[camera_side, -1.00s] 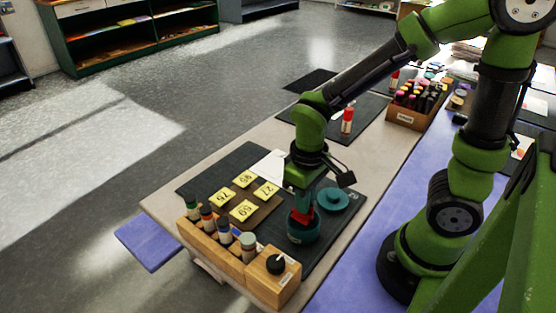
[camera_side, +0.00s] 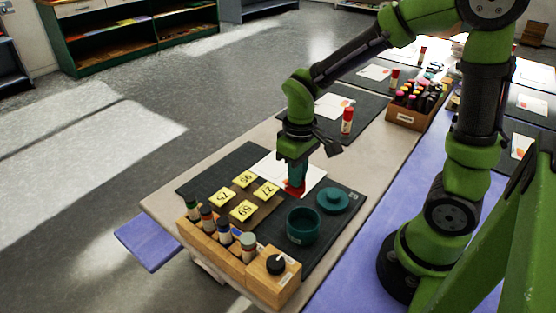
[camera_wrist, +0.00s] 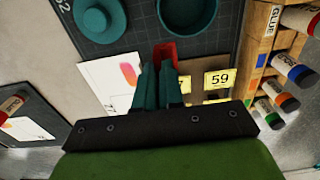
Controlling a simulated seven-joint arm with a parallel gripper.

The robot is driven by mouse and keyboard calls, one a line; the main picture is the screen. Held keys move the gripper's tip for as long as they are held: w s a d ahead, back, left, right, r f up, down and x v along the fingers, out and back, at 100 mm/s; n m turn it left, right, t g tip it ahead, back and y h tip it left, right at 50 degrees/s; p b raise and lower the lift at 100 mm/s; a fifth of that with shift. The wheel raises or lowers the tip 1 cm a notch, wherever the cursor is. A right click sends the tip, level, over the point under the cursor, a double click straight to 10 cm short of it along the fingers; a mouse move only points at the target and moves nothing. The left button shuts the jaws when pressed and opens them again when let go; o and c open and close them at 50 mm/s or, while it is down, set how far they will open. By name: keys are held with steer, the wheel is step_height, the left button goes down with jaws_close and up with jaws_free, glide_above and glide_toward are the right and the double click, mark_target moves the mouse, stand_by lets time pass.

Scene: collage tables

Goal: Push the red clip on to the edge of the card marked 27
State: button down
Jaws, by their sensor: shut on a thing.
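My gripper (camera_side: 297,177) is shut on the red clip (camera_side: 294,188) and holds it just right of the card marked 27 (camera_side: 266,191). The clip and card look apart; the clip's exact height is hard to judge. In the wrist view the clip (camera_wrist: 165,53) sticks out beyond the fingertips (camera_wrist: 160,68). The yellow card 27 is one of several on a brown board (camera_side: 258,217). The card marked 59 (camera_wrist: 219,79) is readable in the wrist view; a yellow card beside my fingers there is partly hidden.
An open teal pot (camera_side: 302,226) and its teal lid (camera_side: 332,200) stand on the dark mat (camera_side: 338,226). White paper (camera_side: 312,178) lies behind the clip. A wooden rack (camera_side: 224,245) of bottles lines the front left. A red glue stick (camera_side: 347,121) stands farther back.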

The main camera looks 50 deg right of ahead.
steer(key=w+d+f, duration=0.1)
steer(key=w+d, duration=0.3)
steer(key=d, duration=0.6)
steer(key=w+d, duration=0.3)
steer(key=d, duration=0.8)
steer(key=shift+w+a+f, duration=0.1)
steer(key=shift+f, duration=1.4)
steer(key=shift+w+f, duration=0.1)
steer(key=shift+f, duration=1.4)
steer(key=shift+f, duration=0.55)
steer(key=shift+a, duration=1.4)
steer(key=c, duration=1.2)
jaws_free()
steer(key=shift+r, duration=0.1)
